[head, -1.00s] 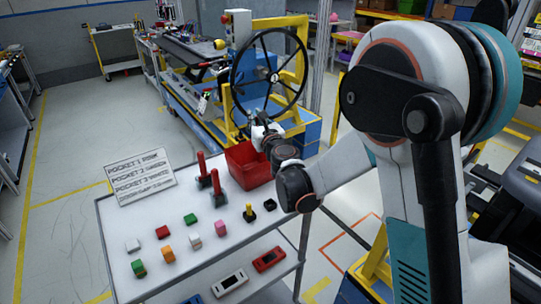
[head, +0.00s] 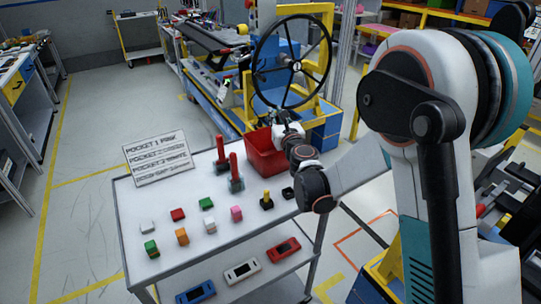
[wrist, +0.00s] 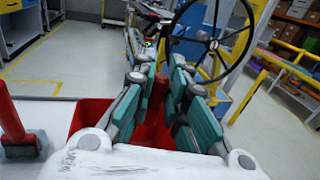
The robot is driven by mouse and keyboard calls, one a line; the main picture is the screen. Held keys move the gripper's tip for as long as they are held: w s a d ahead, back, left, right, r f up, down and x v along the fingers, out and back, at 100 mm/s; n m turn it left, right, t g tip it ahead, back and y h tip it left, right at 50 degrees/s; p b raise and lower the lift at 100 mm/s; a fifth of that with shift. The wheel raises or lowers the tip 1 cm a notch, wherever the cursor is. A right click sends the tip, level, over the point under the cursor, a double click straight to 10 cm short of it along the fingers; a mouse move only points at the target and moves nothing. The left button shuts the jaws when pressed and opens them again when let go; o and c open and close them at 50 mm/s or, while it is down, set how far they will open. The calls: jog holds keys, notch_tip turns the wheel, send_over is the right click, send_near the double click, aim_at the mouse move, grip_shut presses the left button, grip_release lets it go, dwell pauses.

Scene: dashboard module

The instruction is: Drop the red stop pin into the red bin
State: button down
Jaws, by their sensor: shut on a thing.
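My gripper (wrist: 160,82) is in the wrist view, with its teal finger pads on either side of a narrow red piece (wrist: 158,98), which I take to be the red stop pin. The fingers largely hide it. In the head view my gripper is over the back right of the red bin and its fingers are hard to make out. The red bin (head: 262,160) stands at the far right end of the white table; in the wrist view its red wall (wrist: 88,113) shows below and behind the fingers.
Two red upright handles (head: 221,150) (head: 236,168) stand on the table (head: 180,268) left of the bin. Several small coloured blocks, a yellow-topped peg (head: 266,200) and a sign (head: 158,158) are also there. A large black handwheel (head: 291,62) stands behind the bin.

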jog(key=c, duration=1.5)
grip_release()
jog(key=v, duration=1.2)
jog(key=shift+r, duration=0.1)
